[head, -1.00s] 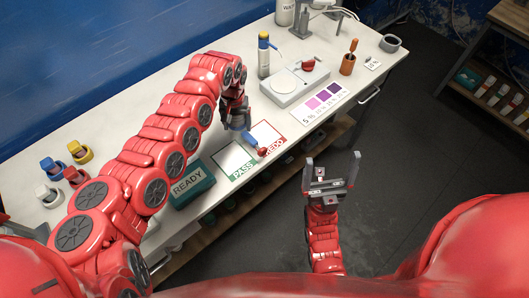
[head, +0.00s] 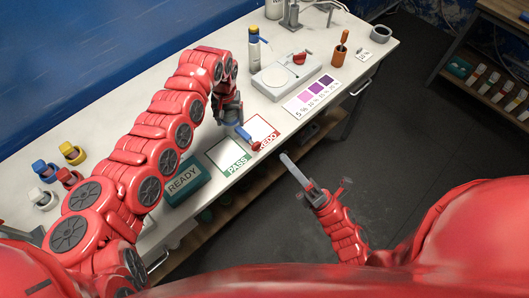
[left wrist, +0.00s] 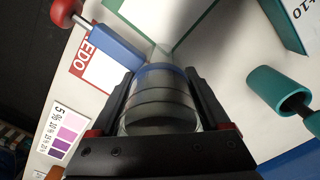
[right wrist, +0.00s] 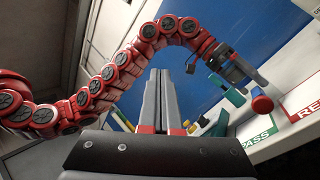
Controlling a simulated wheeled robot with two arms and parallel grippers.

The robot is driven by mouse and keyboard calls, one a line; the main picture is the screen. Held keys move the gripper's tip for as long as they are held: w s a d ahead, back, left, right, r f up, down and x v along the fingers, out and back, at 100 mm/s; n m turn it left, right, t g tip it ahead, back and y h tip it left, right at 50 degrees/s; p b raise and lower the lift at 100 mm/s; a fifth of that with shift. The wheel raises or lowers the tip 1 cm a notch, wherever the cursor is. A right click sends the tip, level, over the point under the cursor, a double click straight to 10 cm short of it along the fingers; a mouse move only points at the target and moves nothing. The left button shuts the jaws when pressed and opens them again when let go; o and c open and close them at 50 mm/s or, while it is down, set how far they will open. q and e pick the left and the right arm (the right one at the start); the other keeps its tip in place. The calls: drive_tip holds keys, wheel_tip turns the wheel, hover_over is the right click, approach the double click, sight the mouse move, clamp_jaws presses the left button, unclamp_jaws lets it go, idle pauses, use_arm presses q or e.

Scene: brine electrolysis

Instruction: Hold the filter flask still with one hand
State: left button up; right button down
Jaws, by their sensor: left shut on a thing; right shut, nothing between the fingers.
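The filter flask (left wrist: 160,112), a clear glass vessel with a blue band, sits between the fingers of my left gripper (left wrist: 163,88) in the left wrist view. That gripper is shut on it. In the head view my left gripper (head: 230,118) is above the white bench beside the PASS and REDO cards, and mostly hides the flask. A blue piece with a metal rod and red knob (left wrist: 68,12) is next to the flask. My right gripper (head: 285,158) is shut and empty, off the bench's front edge; its closed fingers (right wrist: 160,85) point up in the right wrist view.
The PASS card (head: 229,154), REDO card (head: 262,130) and teal READY block (head: 187,182) lie near the front edge. A grey hotplate-like device (head: 283,78), a colour chart (head: 318,92) and an orange holder (head: 340,55) stand further right. Coloured clamps are at the left.

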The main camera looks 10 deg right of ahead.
sight(258, 147)
drive_tip(key=d+f+n+g+h, duration=0.3)
drive_tip(key=f+n+h, duration=0.3)
drive_tip(key=f+n, duration=0.4)
wheel_tip(258, 147, down, 4)
drive_tip(key=shift+s+d+r+n, duration=0.15)
drive_tip(key=shift+s+d+n, duration=0.05)
drive_tip(key=shift+d+n, duration=0.2)
drive_tip(key=shift+w+a, duration=0.1)
drive_tip(key=x, duration=1.4)
drive_tip(key=shift+f, duration=0.3)
drive_tip(key=shift+x, duration=1.2)
drive_tip(key=v, duration=1.4)
drive_tip(key=shift+r, duration=0.25)
